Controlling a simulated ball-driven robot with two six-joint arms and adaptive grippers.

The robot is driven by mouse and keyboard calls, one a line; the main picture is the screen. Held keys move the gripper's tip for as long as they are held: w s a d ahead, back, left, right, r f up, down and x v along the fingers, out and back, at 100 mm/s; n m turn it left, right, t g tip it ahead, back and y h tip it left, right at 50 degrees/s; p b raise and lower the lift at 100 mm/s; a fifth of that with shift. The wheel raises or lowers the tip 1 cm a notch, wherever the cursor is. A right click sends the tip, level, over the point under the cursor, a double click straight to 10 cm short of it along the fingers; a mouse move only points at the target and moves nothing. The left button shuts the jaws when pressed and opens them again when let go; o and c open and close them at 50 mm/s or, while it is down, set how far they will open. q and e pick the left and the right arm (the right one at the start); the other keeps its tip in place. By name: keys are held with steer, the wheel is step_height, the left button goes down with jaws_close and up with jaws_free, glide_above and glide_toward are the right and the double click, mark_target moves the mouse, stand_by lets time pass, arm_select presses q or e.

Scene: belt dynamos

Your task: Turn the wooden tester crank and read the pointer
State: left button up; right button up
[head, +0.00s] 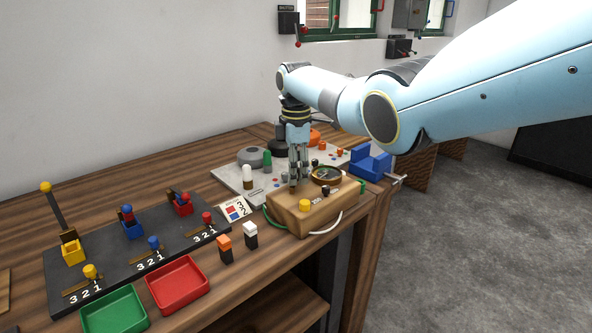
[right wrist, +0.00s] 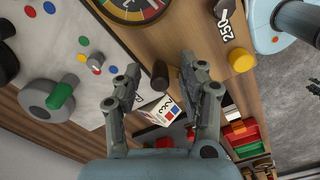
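The wooden tester (head: 292,222) is a light wood box at the table's front right, with a yellow knob on top. Its round brass-rimmed dial (head: 327,175) shows at its back. In the right wrist view the dial (right wrist: 150,14) is cut off by the top edge; coloured bands show, but I cannot make out a reading. My right gripper (head: 298,182) points down over the tester. In the right wrist view its fingers (right wrist: 160,68) are apart, with a dark upright peg (right wrist: 160,76), apparently the crank's handle, between them and clear of both. My left gripper is out of view.
A grey board (head: 232,177) with knobs lies behind the tester, and a blue vice (head: 370,163) is at the right edge. A black lever panel (head: 130,262), a red tray (head: 178,284) and a green tray (head: 115,311) are at left. Orange and white blocks stand before the tester.

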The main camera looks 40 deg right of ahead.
jaws_close()
